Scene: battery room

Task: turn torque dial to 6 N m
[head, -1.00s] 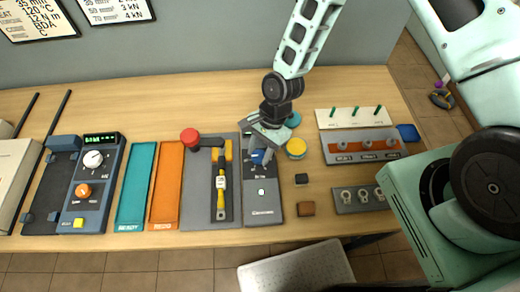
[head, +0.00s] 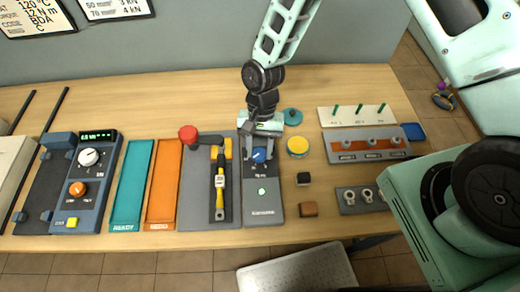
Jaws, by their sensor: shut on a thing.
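The torque dial is a blue knob (head: 259,155) on the upper part of a dark grey panel (head: 264,212) in the middle of the bench.
Close on the right stand a yellow-topped tin (head: 297,146), a black block (head: 303,179) and a brown block (head: 308,208). A teal round piece (head: 292,116) lies behind.

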